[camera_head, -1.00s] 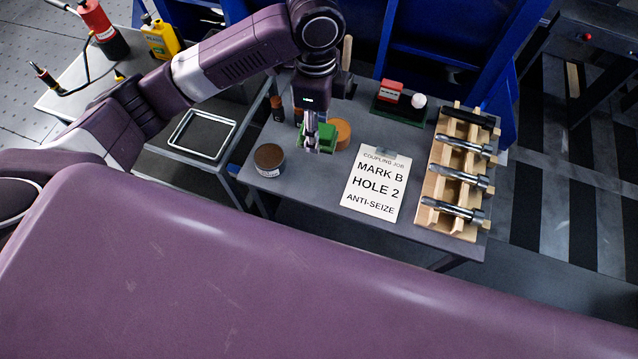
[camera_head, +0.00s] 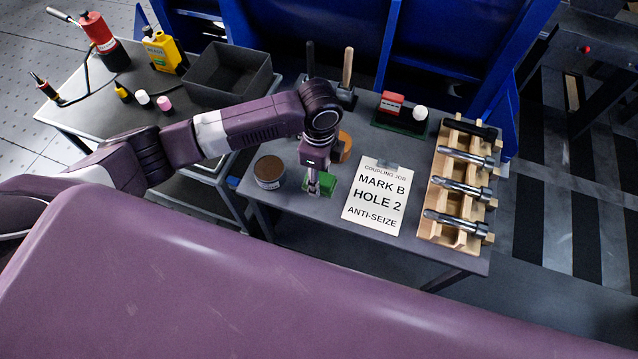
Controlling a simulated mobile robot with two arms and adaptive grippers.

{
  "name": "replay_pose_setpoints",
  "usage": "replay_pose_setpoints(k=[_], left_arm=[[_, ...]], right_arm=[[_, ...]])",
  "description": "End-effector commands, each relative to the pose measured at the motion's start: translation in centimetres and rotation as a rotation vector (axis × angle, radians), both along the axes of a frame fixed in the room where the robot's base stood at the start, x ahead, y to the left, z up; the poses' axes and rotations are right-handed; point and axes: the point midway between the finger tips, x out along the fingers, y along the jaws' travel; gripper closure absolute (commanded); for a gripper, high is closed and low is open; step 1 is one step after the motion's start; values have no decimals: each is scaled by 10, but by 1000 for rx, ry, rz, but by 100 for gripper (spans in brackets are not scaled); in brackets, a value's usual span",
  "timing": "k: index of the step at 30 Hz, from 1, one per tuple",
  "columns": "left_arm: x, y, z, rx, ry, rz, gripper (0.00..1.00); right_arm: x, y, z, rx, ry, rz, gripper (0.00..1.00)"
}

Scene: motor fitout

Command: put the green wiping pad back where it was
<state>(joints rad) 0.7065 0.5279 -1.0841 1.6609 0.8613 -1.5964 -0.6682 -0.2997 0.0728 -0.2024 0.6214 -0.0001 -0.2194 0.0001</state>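The green wiping pad (camera_head: 327,182) is at the fingertips of my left gripper (camera_head: 318,190), over the front part of the grey table (camera_head: 300,225). The gripper points down and looks shut on the pad, and its fingers hide part of it. The pad lies between a brown-topped round tin (camera_head: 269,168) and the white job card (camera_head: 375,197), apart from both. I cannot tell whether it touches the tabletop. My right gripper is not in view.
An orange round thing (camera_head: 345,146) is partly hidden behind my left wrist. A wooden rack (camera_head: 438,190) with several metal tools stands on the right. Behind are upright handles (camera_head: 347,70) and a green tray (camera_head: 385,120) with a red-and-white block.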

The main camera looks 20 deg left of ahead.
Motion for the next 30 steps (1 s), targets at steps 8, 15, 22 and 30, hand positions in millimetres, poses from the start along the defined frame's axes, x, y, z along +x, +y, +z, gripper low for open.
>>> replay_pose_setpoints(k=[8, 15, 22, 30], left_arm=[[-1, 0, -38, 1, 2, 1, 83], [0, 0, -39, 1, 0, 0, 83], [0, 0, -41, 1, 0, 0, 50], [0, 0, -41, 1, 0, 1, 43]], right_arm=[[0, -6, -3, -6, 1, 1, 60], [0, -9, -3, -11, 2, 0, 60], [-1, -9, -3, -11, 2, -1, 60], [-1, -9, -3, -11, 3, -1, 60]])
